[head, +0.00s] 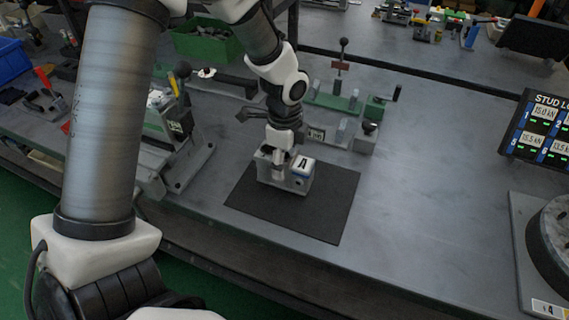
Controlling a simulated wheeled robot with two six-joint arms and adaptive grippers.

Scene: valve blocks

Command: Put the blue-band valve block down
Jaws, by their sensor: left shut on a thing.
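The blue-band valve block (298,181) is a small grey metal block with a white label marked "A" on top and a narrow blue band on its side. It is upright over the left part of a black mat (320,218) on the grey workbench. I cannot tell whether its underside touches the mat. My left gripper (277,165) points down from above and is shut on the left part of the block; the fingers are partly hidden. My right gripper is not in view.
A green-based fixture with clamps (334,103) stands just behind the mat. Another metal fixture (180,150) is to the left. A stud display (545,128) and a round grey device (555,240) are at the right. Bare bench lies right of the mat.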

